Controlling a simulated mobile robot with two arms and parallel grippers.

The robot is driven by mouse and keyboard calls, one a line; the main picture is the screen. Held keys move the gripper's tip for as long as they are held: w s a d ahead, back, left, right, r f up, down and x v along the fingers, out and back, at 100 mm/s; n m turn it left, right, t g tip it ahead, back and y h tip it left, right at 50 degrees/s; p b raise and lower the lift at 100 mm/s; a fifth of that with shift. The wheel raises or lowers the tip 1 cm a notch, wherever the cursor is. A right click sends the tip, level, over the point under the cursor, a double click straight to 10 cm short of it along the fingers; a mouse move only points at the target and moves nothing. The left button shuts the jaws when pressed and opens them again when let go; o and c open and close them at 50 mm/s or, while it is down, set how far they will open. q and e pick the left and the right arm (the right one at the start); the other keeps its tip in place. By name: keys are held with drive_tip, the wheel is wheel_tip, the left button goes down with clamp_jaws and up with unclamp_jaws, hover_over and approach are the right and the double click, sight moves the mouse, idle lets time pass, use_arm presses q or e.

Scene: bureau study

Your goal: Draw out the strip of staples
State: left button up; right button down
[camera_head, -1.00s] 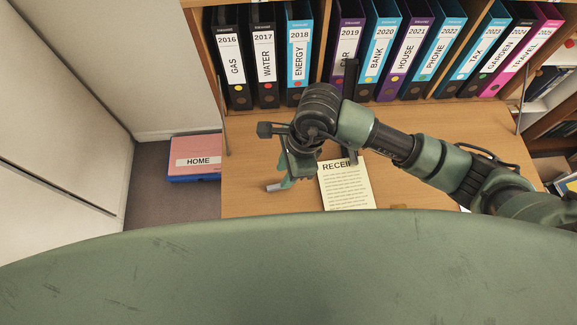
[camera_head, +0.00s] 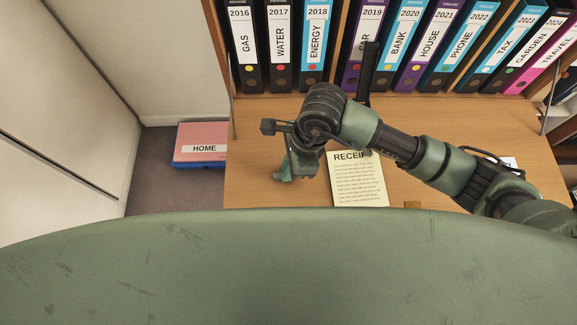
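My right gripper (camera_head: 295,172) is low over the left part of the wooden desk, beside the left edge of a receipt sheet. It is seen from above and behind, and its wrist covers much of it. I cannot tell whether its fingers are open or shut, or whether they hold anything. I cannot make out a stapler or a strip of staples; either may be hidden by my arm or by the large green shape across the bottom. My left gripper is not in view.
The cream receipt sheet (camera_head: 358,184) lies on the desk (camera_head: 250,130). A dark upright bar (camera_head: 368,72) stands before the binders (camera_head: 318,40). A pink HOME binder (camera_head: 200,142) is on the floor at left.

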drive_tip(key=shift+r, duration=0.1)
idle(0.3)
drive_tip(key=shift+r+p, duration=1.85)
drive_tip(key=shift+r, duration=1.05)
